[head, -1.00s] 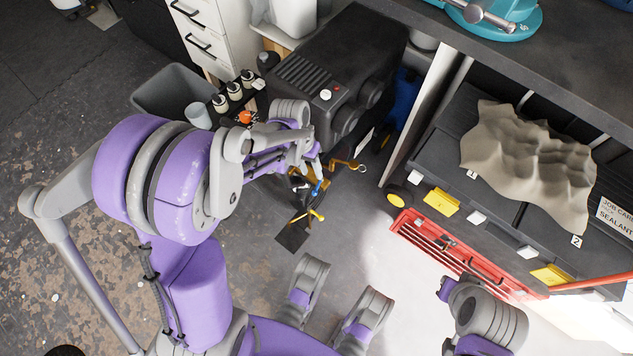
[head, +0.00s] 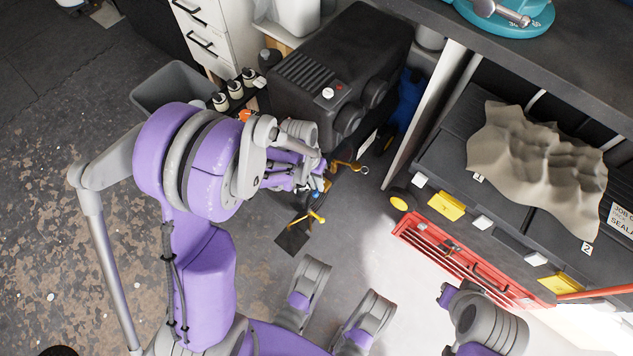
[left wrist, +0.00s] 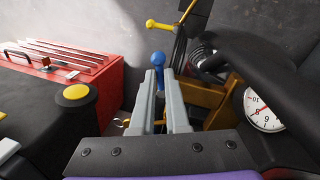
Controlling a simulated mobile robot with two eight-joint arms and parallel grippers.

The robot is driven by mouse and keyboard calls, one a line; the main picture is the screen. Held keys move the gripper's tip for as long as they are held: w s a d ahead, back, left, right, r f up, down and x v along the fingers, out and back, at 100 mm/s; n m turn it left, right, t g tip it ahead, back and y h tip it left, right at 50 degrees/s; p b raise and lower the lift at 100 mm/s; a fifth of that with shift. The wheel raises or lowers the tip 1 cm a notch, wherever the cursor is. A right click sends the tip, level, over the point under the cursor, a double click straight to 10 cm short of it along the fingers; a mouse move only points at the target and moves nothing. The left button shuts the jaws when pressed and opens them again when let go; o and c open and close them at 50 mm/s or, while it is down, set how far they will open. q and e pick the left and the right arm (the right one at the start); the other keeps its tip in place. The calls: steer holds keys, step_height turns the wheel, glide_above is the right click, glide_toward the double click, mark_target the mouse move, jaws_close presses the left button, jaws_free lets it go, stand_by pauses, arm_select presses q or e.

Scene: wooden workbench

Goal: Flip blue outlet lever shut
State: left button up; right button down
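The blue lever (left wrist: 158,60) has a round knob and stands upright in the left wrist view, just ahead of my left gripper (left wrist: 160,78). Its stem shows in the narrow gap between the two grey fingertips. I cannot tell whether the fingers touch or clamp it. In the head view my left gripper (head: 312,178) is at the lower front of the black machine (head: 345,60), and a bit of the blue lever (head: 317,194) shows beside it. The lever's base is hidden behind the fingers.
A yellow lever (head: 308,219) sits below the blue one. A black hose and a round gauge (left wrist: 263,110) are close on the right in the wrist view. A red toolbox (head: 470,262) lies to the right. A grey bin (head: 172,88) stands left of the machine.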

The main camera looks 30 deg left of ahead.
arm_select(q)
jaws_close()
steer(key=shift+w+a+m+g, duration=0.1)
steer(key=shift+a+m+g, duration=0.1)
steer(key=shift+m, duration=0.6)
steer(key=shift+a+m+g, duration=0.1)
steer(key=shift+a+m, duration=0.1)
steer(key=shift+m, duration=0.6)
steer(key=o, duration=0.6)
jaws_free()
steer(key=shift+o, duration=0.2)
steer(key=shift+r, duration=0.1)
step_height(320, 180, up, 10)
steer(key=a+p, duration=0.2)
steer(key=p, duration=0.1)
steer(key=shift+w+r+p, duration=0.15)
steer(key=shift+r+p, duration=0.1)
steer(key=shift+p, duration=0.1)
